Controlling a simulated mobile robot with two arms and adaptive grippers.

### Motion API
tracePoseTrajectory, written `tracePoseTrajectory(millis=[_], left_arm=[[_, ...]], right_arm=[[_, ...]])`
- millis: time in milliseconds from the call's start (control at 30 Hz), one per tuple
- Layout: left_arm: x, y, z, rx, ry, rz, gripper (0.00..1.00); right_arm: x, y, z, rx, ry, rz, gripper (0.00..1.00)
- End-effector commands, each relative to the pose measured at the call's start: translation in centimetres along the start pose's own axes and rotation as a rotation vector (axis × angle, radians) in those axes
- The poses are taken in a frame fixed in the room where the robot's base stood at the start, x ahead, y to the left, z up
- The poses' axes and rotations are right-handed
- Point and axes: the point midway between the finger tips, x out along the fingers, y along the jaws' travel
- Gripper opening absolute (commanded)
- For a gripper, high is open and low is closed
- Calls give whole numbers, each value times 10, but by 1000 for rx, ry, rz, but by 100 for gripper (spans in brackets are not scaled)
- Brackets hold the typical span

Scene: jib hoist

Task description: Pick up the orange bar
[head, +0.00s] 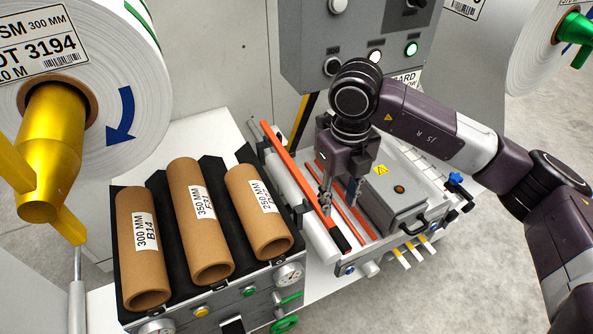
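A long orange bar (288,168) with a black end lies slantwise on the machine bed, beside a white roller. A second, thinner orange strip (350,222) runs roughly parallel to its right. My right gripper (339,202) points down from above. Its two fingers look apart, with one finger overlapping the long bar's right edge in the picture. I cannot tell whether a finger touches the bar. The wrist and fingers hide part of the bed and strips. My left gripper is not in view.
A grey box with a black handle (394,200) stands close right of my gripper. Cardboard cores (200,220) lie in a black rack at left. A control cabinet (300,50) rises behind. A large white roll (130,60) with a yellow hub (52,140) fills the upper left.

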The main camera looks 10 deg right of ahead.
Motion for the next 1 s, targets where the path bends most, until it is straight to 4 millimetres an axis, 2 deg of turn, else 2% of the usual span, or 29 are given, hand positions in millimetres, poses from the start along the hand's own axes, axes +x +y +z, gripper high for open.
tracePoseTrajectory(millis=[400, 533, 833, 1000], left_arm=[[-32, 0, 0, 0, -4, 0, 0], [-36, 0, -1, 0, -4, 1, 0], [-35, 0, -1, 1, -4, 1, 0], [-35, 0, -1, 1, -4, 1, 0]], right_arm=[[46, 10, -11, -3, 6, 5, 35], [64, 10, -10, -2, 4, 6, 35], [71, 10, -9, -4, 1, 6, 35], [71, 10, -9, -4, 1, 7, 16]])
